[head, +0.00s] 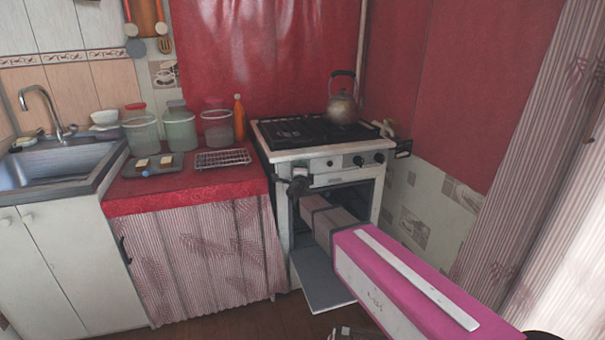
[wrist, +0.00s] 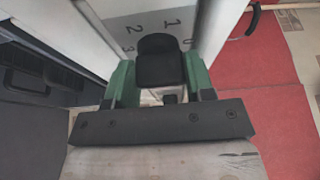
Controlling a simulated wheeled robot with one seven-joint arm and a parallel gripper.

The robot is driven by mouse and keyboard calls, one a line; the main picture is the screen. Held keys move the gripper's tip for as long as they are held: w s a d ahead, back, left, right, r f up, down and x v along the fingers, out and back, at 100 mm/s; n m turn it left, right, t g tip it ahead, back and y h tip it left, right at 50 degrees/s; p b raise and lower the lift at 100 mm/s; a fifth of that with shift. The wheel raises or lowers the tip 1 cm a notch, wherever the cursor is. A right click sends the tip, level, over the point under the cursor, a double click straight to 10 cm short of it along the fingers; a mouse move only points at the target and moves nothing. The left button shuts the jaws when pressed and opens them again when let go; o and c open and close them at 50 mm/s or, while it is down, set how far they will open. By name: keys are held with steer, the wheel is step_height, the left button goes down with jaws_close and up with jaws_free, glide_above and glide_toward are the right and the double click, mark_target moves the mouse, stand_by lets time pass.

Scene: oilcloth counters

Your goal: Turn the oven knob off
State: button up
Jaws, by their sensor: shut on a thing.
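The oven knob (wrist: 160,62) is black and sits between the green fingers of my gripper (wrist: 160,76) in the wrist view. The fingers are shut on its two sides. In the head view my gripper (head: 298,178) is at the left end of the stove's front panel and hides most of this knob. The white stove (head: 325,158) has its oven door (head: 322,282) hanging open below my arm.
Other black knobs (head: 379,157) are further right on the panel. A kettle (head: 342,105) stands on the hob. The red counter (head: 180,185) to the left carries jars, a wire rack (head: 222,158) and a tray (head: 156,165). A striped curtain (head: 530,150) hangs at the right.

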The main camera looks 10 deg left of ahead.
steer(key=shift+m, duration=0.4)
steer(key=o, duration=0.9)
